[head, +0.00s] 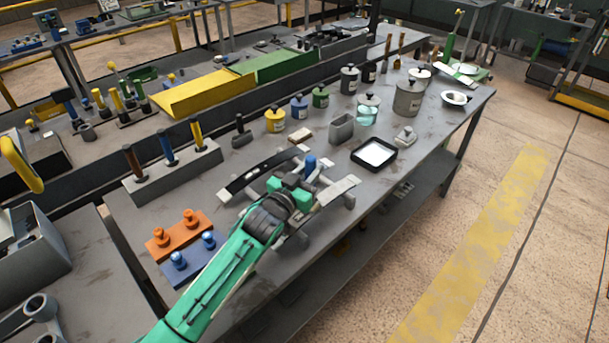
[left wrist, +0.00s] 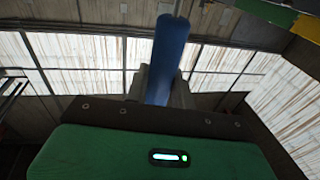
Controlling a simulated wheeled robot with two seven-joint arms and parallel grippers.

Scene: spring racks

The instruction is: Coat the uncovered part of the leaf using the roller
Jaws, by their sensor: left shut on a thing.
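My left gripper (head: 304,177) is above the near part of the bench, shut on a blue handle (head: 310,162), likely the roller's. In the left wrist view the handle (left wrist: 168,60) stands between the two fingers. The roller's head is hidden. A long leaf with a dark middle (head: 262,173) and pale ends lies just left of my gripper. A pale grey leaf (head: 337,191) shows to the right of the gripper, partly hidden by my arm. I cannot tell whether the roller touches either leaf. My right gripper is out of view.
A black-rimmed tray (head: 374,141) with white contents lies to the right. Pots and cans, including a yellow pot (head: 275,120), stand farther back. A rack (head: 172,173) holds several handled tools. Orange (head: 180,235) and blue (head: 190,262) blocks with knobs sit near left.

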